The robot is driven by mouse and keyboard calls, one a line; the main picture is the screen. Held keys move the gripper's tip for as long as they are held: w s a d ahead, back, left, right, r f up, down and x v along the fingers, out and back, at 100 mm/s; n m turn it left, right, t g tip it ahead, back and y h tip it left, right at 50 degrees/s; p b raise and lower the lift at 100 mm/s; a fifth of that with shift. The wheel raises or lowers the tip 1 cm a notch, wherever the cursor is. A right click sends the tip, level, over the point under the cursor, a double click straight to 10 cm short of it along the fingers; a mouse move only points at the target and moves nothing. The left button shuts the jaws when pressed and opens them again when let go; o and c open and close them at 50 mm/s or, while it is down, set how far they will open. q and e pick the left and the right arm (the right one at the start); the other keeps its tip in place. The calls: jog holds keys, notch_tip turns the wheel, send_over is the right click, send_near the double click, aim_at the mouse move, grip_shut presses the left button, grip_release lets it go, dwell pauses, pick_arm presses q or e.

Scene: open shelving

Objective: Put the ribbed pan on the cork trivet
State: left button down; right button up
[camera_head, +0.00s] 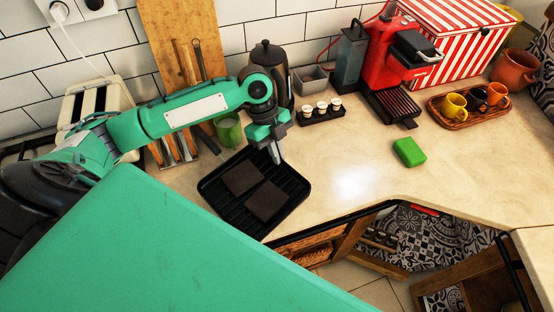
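The ribbed pan (217,195) is a black, square, ridged pan lying on the counter near its front edge. Two dark brown flat squares (267,200) lie in it. My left gripper (276,155) points down at the pan's far right rim, with its grey fingers at or just above the rim. The fingers overlap in this view, so I cannot tell whether they are apart or closed on the rim. I cannot make out a cork trivet anywhere in view. My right gripper is out of view.
A black kettle (266,58), a tray of small cups (321,112) and a red coffee machine (395,50) stand behind. A green sponge (409,152) and a mug tray (462,119) are to the right.

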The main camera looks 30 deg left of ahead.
pick_arm(q)
jog(key=shift+f, duration=2)
jog(key=c, duration=1.6)
grip_release()
jog(key=shift+c, duration=0.2)
jog(key=b+v, duration=0.1)
jog(key=v, duration=1.1)
jog(key=shift+d+b, duration=0.1)
jog(key=shift+b, duration=0.25)
jog(key=shift+r, duration=0.1)
